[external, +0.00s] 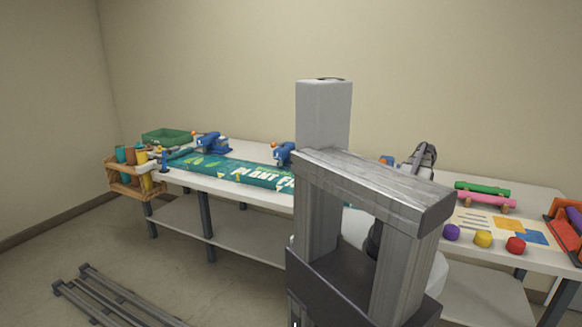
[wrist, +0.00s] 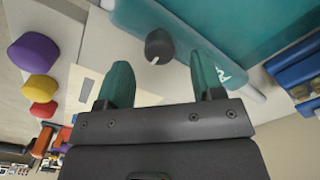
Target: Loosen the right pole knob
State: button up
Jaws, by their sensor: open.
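A dark grey round knob (wrist: 159,46) with a white mark on its rim shows in the wrist view, beside a teal roll (wrist: 137,18). My gripper (wrist: 160,72) is open, its two teal fingers apart. The knob appears ahead of the gap between the fingertips, and nothing is held. How far the knob is from the fingers I cannot tell. In the external view the teal printed banner (external: 225,170) lies along the table, its right part hidden behind my arm. The knob is not visible there.
Purple (external: 451,232), yellow (external: 483,239) and red (external: 515,245) caps stand at the table's front right. Green (external: 482,188) and pink (external: 487,199) rolls lie behind them. Blue clamps (external: 212,142) stand along the banner. A wooden caddy (external: 125,188) is at the left end.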

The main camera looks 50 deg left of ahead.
notch_tip(320, 180, down, 4)
jog(key=shift+r+b, duration=0.2)
jog(key=shift+b, duration=0.75)
jog(key=shift+r, duration=0.1)
jog(key=c, duration=0.9)
